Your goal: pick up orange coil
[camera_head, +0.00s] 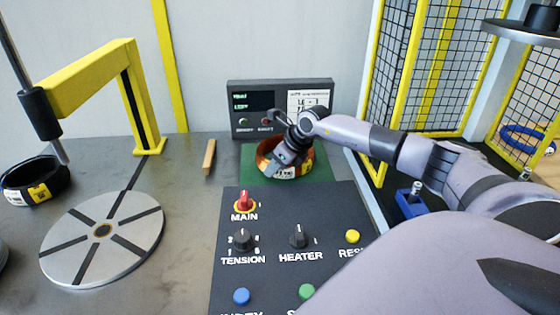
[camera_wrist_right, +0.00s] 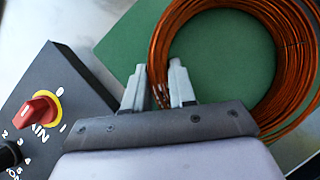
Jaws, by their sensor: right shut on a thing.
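The orange coil (camera_head: 306,160) lies on the green mat (camera_head: 251,172) in front of the dark display unit, with a white label on its near side. It fills the upper right of the right wrist view (camera_wrist_right: 306,65), where its wound orange strands show. My right gripper (camera_head: 283,158) reaches in from the right and is at the coil's left front side. In the right wrist view its two grey fingers (camera_wrist_right: 160,88) stand on either side of the coil's ring, shut on it. I cannot tell whether the coil touches the mat. My left gripper is not in view.
A dark control panel (camera_head: 270,212) with knobs stands in front of the mat. A grey turntable (camera_head: 80,245) and yellow post (camera_head: 143,100) are at left, with a black coil (camera_head: 36,185) beside them. A wooden stick (camera_head: 209,157) lies left of the mat. A yellow-framed mesh guard (camera_head: 440,70) stands right.

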